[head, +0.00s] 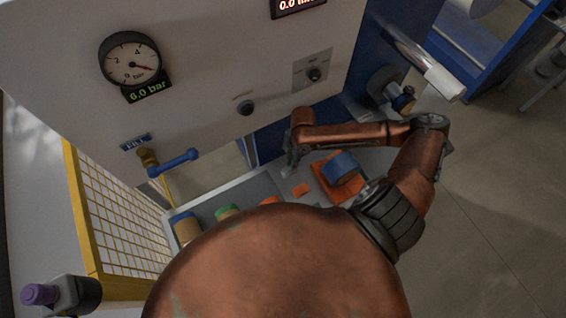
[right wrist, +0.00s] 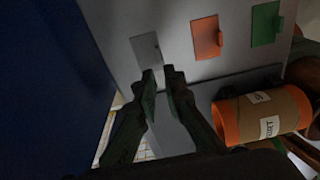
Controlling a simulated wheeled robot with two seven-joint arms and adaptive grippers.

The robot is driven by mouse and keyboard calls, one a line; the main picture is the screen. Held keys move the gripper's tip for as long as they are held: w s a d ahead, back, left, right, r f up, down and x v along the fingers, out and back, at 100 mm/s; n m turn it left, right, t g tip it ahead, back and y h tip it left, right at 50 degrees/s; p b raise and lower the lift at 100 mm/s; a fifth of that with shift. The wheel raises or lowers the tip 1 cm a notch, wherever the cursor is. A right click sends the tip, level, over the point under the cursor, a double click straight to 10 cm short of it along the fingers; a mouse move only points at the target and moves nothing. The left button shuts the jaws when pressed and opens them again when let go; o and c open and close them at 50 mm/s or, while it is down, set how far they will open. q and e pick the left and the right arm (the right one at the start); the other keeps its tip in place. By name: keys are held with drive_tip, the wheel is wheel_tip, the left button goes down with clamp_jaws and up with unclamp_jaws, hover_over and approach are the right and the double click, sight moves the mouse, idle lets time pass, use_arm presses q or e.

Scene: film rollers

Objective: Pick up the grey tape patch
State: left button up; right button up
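The grey tape patch (right wrist: 146,48) lies flat on a pale grey surface in the right wrist view, just beyond my right fingertips. In the head view a small pale patch beside the gripper may be it, partly covered. My right gripper (right wrist: 160,77) is open, with a narrow gap between its dark fingers and nothing seen between them. Its fingertips reach the near edge of the patch in the picture; I cannot tell whether they touch it. In the head view the right gripper (head: 291,153) hangs at the panel's foot. My left gripper is not in view.
An orange patch (right wrist: 206,38) and a green patch (right wrist: 266,24) lie right of the grey one. An orange tape roll (right wrist: 226,122) is close by.

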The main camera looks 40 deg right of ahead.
sight(291, 173)
wheel_tip(291, 173, down, 4)
drive_tip(key=shift+s+r, duration=0.15)
drive_tip(key=shift+f, duration=1.9)
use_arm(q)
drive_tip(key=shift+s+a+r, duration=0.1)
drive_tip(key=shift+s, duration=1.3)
use_arm(e)
drive_tip(key=shift+r, duration=0.1)
clamp_jaws()
